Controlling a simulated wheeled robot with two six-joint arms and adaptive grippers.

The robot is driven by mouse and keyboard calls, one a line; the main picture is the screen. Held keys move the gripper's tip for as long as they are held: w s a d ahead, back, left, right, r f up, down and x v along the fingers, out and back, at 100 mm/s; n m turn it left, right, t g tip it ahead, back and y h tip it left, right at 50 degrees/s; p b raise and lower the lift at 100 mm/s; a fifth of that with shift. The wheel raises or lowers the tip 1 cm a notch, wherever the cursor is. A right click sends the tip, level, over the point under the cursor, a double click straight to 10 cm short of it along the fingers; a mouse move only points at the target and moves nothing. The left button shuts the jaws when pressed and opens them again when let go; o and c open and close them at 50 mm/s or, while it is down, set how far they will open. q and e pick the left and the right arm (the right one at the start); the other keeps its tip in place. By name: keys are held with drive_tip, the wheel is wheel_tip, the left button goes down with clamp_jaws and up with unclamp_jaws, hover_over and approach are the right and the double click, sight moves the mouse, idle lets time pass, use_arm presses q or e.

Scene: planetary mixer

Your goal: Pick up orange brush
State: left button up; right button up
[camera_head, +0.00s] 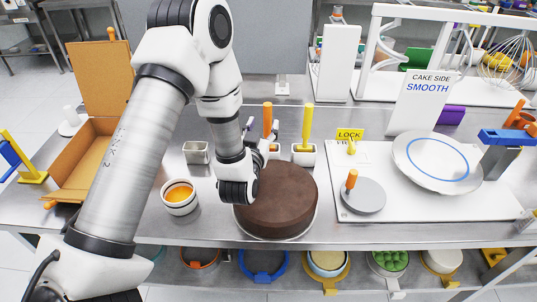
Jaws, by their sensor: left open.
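The orange brush (267,116) stands upright behind the chocolate cake, with only its orange handle showing. Its lower end is hidden behind my left gripper. My left gripper (261,130) is open and points away from me, with its small fingertips close around the handle's two sides. I cannot tell whether they touch it. My right gripper is not in view.
A yellow-handled tool (307,125) stands in a white holder just right of the brush. The round brown cake (285,205) lies under my left wrist. A bowl of orange stuff (180,197) and a small metal container (196,153) are to the left.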

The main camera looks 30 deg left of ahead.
sight(267, 116)
use_arm(q)
drive_tip(key=w, duration=0.1)
drive_tip(key=w+r+p, duration=0.1)
drive_tip(key=w+p, duration=0.1)
drive_tip(key=shift+a+r, duration=0.25)
drive_tip(key=shift+a, duration=0.15)
drive_tip(key=shift+w+a+f, duration=0.2)
drive_tip(key=shift+w+a, duration=0.05)
drive_tip(key=shift+w, duration=0.3)
drive_tip(key=shift+w+a+f, duration=0.15)
drive_tip(key=shift+w+a, duration=0.05)
drive_tip(key=shift+w, duration=0.35)
drive_tip(key=shift+w+a+f, duration=0.15)
drive_tip(key=shift+a+f, duration=0.05)
drive_tip(key=shift+d+r, duration=0.15)
drive_tip(key=shift+d, duration=0.05)
clamp_jaws()
